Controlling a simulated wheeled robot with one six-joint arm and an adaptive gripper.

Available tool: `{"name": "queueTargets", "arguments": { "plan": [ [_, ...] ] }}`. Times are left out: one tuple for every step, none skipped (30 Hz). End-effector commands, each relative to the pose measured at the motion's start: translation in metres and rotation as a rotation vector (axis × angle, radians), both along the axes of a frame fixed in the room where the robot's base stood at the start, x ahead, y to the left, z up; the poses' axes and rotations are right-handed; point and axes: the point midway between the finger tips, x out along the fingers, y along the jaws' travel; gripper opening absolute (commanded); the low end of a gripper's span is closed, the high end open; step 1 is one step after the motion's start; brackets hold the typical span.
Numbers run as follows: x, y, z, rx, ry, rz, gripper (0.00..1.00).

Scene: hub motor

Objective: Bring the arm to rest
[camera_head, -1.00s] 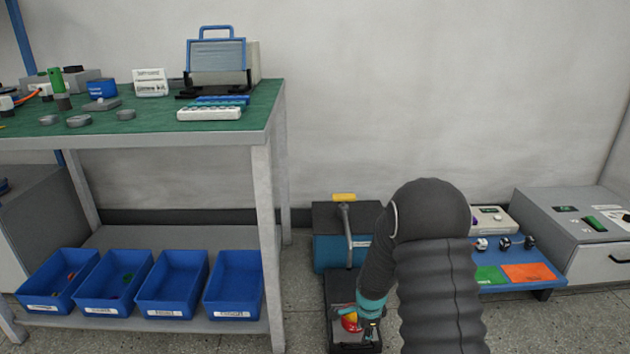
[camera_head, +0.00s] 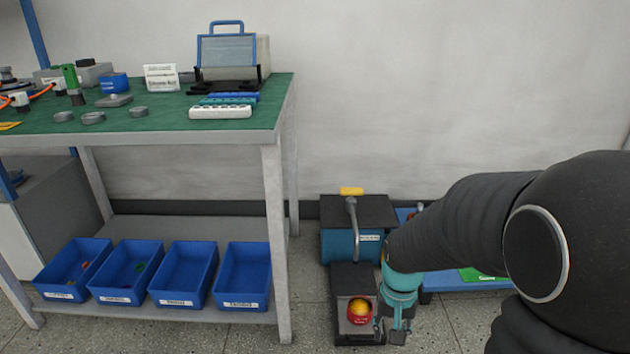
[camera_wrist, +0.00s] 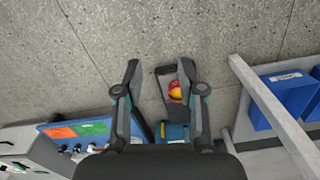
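My gripper (camera_head: 394,328) hangs at the lower right of the head view, at the end of my dark arm. In the wrist view my gripper (camera_wrist: 158,66) has its two fingers spread apart with nothing held between them. My arm hides part of the area at the right.
A green-topped workbench (camera_head: 160,118) stands at the left, with several blue bins (camera_head: 243,277) on its lower shelf. A blue machine with a yellow-handled lever (camera_head: 351,191) stands behind the dark box. A low blue table (camera_head: 445,280) is partly hidden behind my arm. Bare floor (camera_wrist: 200,25) shows in the wrist view.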

Motion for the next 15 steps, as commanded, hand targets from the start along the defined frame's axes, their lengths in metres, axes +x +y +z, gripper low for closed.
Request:
{"name": "queueTargets", "arguments": {
  "plan": [
    [-0.009,0.0,0.021,0.0,-0.022,0.032,0.39],
    [-0.014,0.0,0.03,0.001,-0.031,0.051,0.39],
    [-0.02,0.0,0.041,0.002,-0.044,0.076,0.39],
    [-0.025,0.0,0.049,0.001,-0.054,0.094,0.39],
    [-0.031,0.0,0.057,0.001,-0.064,0.11,0.39],
    [-0.037,0.0,0.068,0.0,-0.079,0.13,0.39],
    [-0.042,0.0,0.076,-0.001,-0.091,0.143,0.39],
    [-0.047,0.0,0.083,-0.002,-0.101,0.156,0.39],
    [-0.054,0.0,0.094,-0.004,-0.118,0.17,0.39],
    [-0.059,0.0,0.101,-0.005,-0.131,0.18,0.39],
    [-0.064,0.0,0.108,-0.007,-0.145,0.189,0.39],
    [-0.07,0.0,0.117,-0.009,-0.165,0.198,0.39],
    [-0.074,0.0,0.124,-0.01,-0.18,0.203,0.39],
    [-0.079,0.0,0.131,-0.012,-0.195,0.206,0.39],
    [-0.085,0.0,0.14,-0.015,-0.217,0.208,0.39]
  ]
}}
